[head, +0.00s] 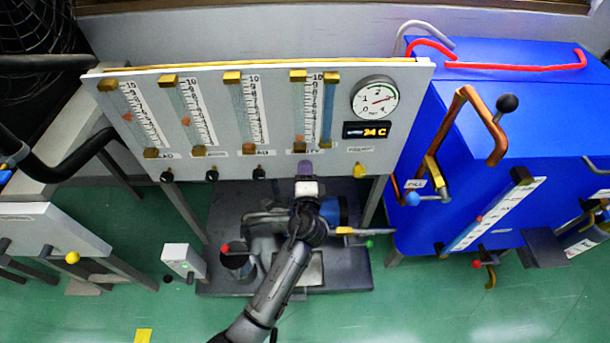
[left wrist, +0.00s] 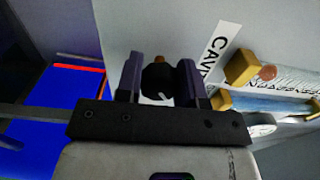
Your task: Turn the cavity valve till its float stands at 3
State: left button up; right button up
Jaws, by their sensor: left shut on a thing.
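The cavity valve is a black knob (left wrist: 158,84) with a white mark, seen in the left wrist view beside a label beginning "CAV" (left wrist: 218,50). My left gripper (left wrist: 160,80) is shut on it, a dark finger on each side. In the head view my left gripper (head: 304,170) covers the knob below the fourth flowmeter (head: 312,105). That meter's orange float (head: 299,138) appears low in its tube, near the bottom brass block; its exact reading is too small to tell. The float (left wrist: 267,72) also shows close to a brass block in the left wrist view. My right gripper is not in view.
Three other flowmeters, with black knobs (head: 212,174) below, stand left on the grey panel (head: 220,90). A dial gauge (head: 375,99), an orange display (head: 367,130) and a yellow knob (head: 359,171) are at its right. A blue cabinet (head: 450,130) stands further right.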

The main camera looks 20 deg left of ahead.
pick_arm(q)
jog(key=shift+n, duration=0.6)
jog(key=shift+b, duration=0.35)
jog(key=o, duration=0.9)
jog(key=shift+o, duration=0.2)
jog(key=shift+s, duration=0.1)
